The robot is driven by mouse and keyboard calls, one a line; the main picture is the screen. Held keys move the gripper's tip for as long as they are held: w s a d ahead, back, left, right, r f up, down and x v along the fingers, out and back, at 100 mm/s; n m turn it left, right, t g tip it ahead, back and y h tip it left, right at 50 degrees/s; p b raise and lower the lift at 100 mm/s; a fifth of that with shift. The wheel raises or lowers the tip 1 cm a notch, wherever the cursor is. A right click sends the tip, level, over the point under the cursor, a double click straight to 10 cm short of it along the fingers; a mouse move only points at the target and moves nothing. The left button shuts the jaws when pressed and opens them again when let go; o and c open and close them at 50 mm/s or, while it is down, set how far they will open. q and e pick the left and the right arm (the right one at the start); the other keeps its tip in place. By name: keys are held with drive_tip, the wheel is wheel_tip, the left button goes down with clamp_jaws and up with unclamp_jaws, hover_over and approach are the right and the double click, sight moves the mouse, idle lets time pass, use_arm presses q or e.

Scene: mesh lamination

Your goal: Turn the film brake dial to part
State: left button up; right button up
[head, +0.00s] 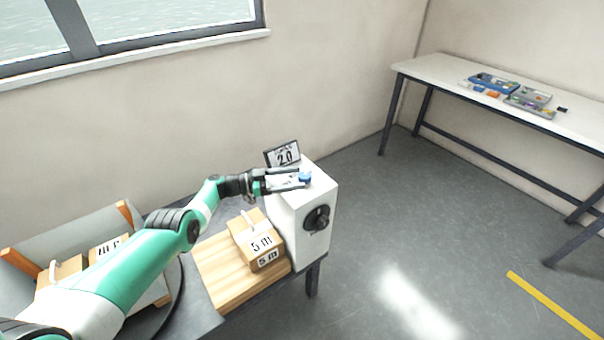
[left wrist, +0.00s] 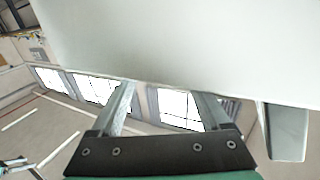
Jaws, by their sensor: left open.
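A white box-shaped machine (head: 290,215) stands at the table's end. A round black dial (head: 317,218) is on its front face, and a small blue knob (head: 305,176) is on its top; I cannot read which is marked as the film brake. My left gripper (head: 299,178) is open over the top of the machine, its fingertips close to the blue knob; contact cannot be told. In the left wrist view both fingers (left wrist: 164,104) are apart with nothing seen between them, and a pale smooth surface (left wrist: 180,45) fills the upper part. My right gripper is not in view.
A "2.0" sign (head: 283,155) stands behind the gripper. A cardboard box marked "5 m" (head: 250,232) sits on wooden boards (head: 222,275) beside the machine. A far white table (head: 440,68) holds trays.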

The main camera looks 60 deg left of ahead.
use_arm(q)
drive_tip(key=p+v, duration=0.1)
drive_tip(key=v, duration=0.7)
drive_tip(key=shift+s, duration=0.25)
